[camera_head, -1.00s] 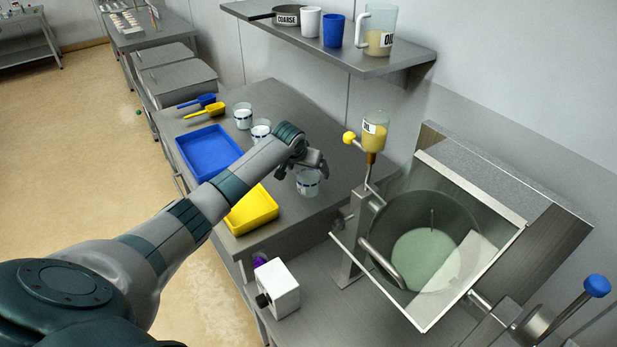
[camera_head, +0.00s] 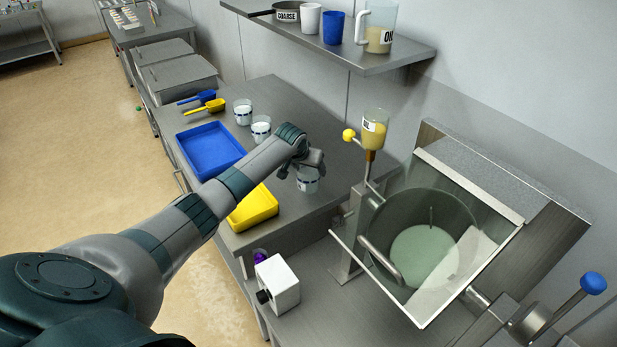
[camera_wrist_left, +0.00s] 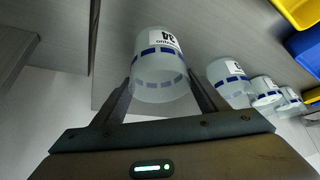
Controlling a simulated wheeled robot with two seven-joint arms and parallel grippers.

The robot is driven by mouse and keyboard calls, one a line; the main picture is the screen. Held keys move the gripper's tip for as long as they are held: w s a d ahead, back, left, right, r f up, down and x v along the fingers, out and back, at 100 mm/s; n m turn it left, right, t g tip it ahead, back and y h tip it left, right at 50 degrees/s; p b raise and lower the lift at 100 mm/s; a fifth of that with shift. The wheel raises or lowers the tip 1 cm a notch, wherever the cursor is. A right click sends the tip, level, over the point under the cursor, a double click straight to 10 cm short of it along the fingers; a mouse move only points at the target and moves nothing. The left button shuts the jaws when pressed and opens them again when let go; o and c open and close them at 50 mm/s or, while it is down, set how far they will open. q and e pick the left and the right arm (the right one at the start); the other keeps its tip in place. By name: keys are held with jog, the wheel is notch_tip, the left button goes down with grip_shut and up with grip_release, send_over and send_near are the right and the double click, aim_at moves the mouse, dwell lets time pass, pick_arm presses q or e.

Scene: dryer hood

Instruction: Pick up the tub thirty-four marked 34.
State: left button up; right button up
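The tub thirty-four (camera_wrist_left: 160,60) is a clear tub with a blue band and a white label marked 34. In the left wrist view it stands between the two fingers of my left gripper (camera_wrist_left: 161,78). In the head view the tub (camera_head: 307,183) is on the steel counter, partly covered by my left gripper (camera_head: 304,165) above it. The fingers lie along opposite sides of the tub. No clear gap shows, but I cannot tell whether they press on it. My right gripper is in neither view.
More banded tubs (camera_head: 261,129) (camera_head: 243,112) stand in a row further back. To the right are an oil dispenser (camera_head: 374,132) and a large pan under a clear hood (camera_head: 430,235).

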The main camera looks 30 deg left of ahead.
pick_arm(q)
jog(key=shift+r, duration=0.1)
jog(key=shift+r, duration=0.15)
notch_tip(320, 180, up, 8)
jog(key=b, duration=0.3)
jog(key=shift+r+b, duration=0.2)
jog(key=shift+b, duration=0.1)
jog(key=shift+r, duration=0.55)
